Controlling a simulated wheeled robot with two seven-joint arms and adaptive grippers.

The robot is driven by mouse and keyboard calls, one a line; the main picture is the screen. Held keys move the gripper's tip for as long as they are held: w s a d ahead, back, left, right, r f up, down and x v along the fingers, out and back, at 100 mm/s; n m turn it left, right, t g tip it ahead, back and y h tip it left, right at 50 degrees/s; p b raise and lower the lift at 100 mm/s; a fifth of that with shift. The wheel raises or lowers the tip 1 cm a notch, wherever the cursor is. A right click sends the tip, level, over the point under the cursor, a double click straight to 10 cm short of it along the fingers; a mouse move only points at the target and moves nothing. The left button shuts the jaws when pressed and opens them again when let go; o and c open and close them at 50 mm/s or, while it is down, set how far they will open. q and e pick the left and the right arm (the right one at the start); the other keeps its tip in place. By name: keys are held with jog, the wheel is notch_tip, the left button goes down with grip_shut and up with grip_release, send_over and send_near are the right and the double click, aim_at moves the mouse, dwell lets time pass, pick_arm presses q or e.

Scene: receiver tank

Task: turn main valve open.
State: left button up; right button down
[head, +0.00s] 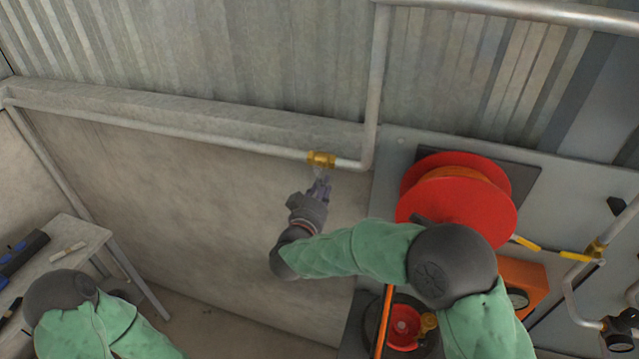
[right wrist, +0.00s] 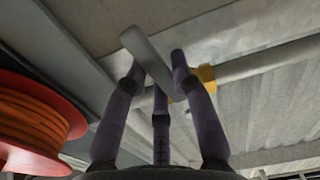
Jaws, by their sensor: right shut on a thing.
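The main valve (head: 321,159) is a small brass body on the grey pipe along the wall, left of the pipe's upward bend. Its brass part also shows in the right wrist view (right wrist: 206,76). A flat grey lever (right wrist: 145,48) lies between the fingers there. My right gripper (head: 320,180) is at the valve from below, shut on the lever. The fingers hide part of the lever, and the head view does not show it clearly. My left gripper is not in view; only part of my left arm shows at lower left.
A red hose reel (head: 485,205) stands right of my right forearm. An orange box with a gauge (head: 517,296) and another brass fitting (head: 596,248) are farther right. A workbench (head: 85,236) with tools is at left. The wall below the pipe is bare.

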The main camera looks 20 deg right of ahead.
jog(key=shift+s+d+r+n+p, duration=0.3)
jog(key=shift+d+n+p, duration=0.15)
jog(key=shift+n+p, duration=0.65)
jog(key=shift+s+d+r+n+p, duration=0.15)
jog(key=shift+s+d+n+p, duration=0.2)
jog(key=shift+n+p, duration=0.75)
jog(key=shift+w, duration=0.1)
jog(key=c, duration=1)
grip_release()
jog(key=shift+d, duration=0.1)
